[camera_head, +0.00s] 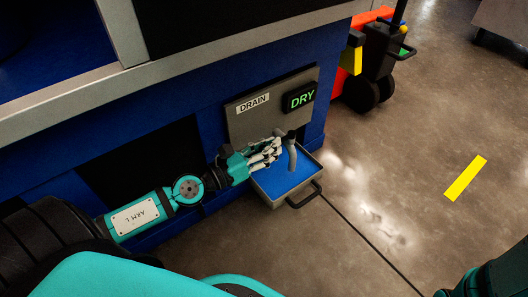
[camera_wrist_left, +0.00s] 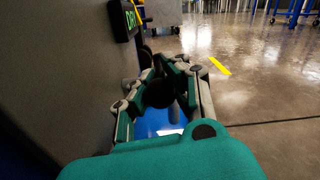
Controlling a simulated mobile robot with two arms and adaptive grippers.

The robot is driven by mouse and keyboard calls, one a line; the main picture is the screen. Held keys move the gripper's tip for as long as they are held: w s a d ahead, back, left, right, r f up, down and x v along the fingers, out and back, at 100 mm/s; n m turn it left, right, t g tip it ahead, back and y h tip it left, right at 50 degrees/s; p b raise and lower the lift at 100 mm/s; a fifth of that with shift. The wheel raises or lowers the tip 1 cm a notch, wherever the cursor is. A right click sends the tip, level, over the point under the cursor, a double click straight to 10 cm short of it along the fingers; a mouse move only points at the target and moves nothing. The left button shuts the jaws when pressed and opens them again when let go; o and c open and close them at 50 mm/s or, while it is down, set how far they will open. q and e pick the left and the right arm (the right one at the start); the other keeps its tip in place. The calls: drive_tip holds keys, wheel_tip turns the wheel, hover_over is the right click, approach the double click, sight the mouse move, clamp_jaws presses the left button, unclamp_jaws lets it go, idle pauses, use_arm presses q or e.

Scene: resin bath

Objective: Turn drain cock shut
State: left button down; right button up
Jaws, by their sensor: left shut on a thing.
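The drain panel (camera_head: 242,125) is a grey plate on the blue cabinet, with a "DRAIN" label (camera_head: 253,103) and a display (camera_head: 302,97) reading "DRY" in green. A grey curved spout (camera_head: 292,157) points down from it over a tray. The drain cock (camera_wrist_left: 158,93) shows as a dark round part between my left fingers in the left wrist view; in the head view the fingers mostly hide it. My left gripper (camera_head: 277,147) is shut on it, close in front of the panel. Its fingers also show in the left wrist view (camera_wrist_left: 163,82). My right gripper is not in view.
A grey tray (camera_head: 262,194) with a blue inside and a dark handle (camera_head: 305,196) sits below the spout. A red and black wheeled cart (camera_head: 372,60) stands behind right. The concrete floor at right is clear, with a yellow strip (camera_head: 465,178).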

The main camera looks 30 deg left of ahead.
use_arm(q)
drive_tip(key=shift+s+d+f, duration=0.1)
drive_tip(key=shift+f, duration=0.05)
drive_tip(key=c, duration=1.4)
unclamp_jaws()
drive_tip(key=shift+c, duration=0.2)
drive_tip(key=shift+o, duration=0.3)
drive_tip(key=shift+s+r, duration=0.25)
drive_tip(key=shift+s, duration=0.1)
drive_tip(key=v, duration=1.1)
drive_tip(key=shift+a, duration=0.35)
drive_tip(key=shift+f, duration=0.15)
